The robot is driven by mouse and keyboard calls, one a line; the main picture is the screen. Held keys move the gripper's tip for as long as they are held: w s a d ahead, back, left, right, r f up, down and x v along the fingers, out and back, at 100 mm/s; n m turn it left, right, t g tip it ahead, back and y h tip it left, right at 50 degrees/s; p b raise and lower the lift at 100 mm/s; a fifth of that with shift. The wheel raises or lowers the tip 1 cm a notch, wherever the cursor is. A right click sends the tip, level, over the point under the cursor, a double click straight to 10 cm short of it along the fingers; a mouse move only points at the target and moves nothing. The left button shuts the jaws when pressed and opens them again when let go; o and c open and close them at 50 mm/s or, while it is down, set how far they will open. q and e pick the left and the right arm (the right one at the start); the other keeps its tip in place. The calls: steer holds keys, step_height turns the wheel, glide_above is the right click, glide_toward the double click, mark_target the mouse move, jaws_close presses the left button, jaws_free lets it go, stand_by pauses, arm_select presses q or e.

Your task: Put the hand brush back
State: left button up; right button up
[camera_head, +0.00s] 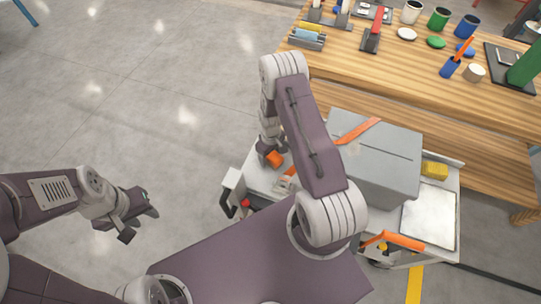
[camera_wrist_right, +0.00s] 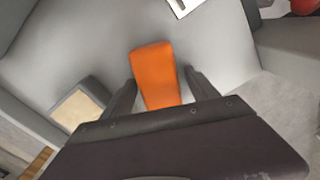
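An orange block-shaped piece (camera_wrist_right: 156,75), which looks like the hand brush's handle, lies between my right gripper's fingers (camera_wrist_right: 160,88) in the right wrist view. A narrow gap seems to show beside each finger, so the fingers look open around it. No bristles are visible. In the head view the orange piece (camera_head: 275,158) shows at my right gripper (camera_head: 268,150), over the left end of the cart (camera_head: 252,180). My left gripper (camera_head: 142,220) is open and empty, over bare floor to the left of the cart.
A large grey box (camera_head: 385,165) with an orange strip stands on the cart. A yellow block (camera_head: 434,170) and a pale panel (camera_head: 430,215) are at its right. The wooden bench (camera_head: 340,62) behind carries cups and tools. The floor at left is free.

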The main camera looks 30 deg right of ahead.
steer(key=shift+r, duration=0.3)
step_height(320, 180, up, 11)
steer(key=shift+r+p, duration=0.1)
steer(key=shift+p, duration=0.6)
steer(key=s+a+r+m+p, duration=0.1)
steer(key=s+a+r+m, duration=0.1)
steer(key=s+r, duration=0.4)
steer(key=s+a+r+m+t+p, duration=0.1)
steer(key=s+a+r, duration=0.4)
steer(key=r, duration=0.4)
steer(key=shift+s+a+r+m, duration=0.25)
steer(key=shift+s+r+m, duration=0.15)
steer(key=shift+s, duration=0.5)
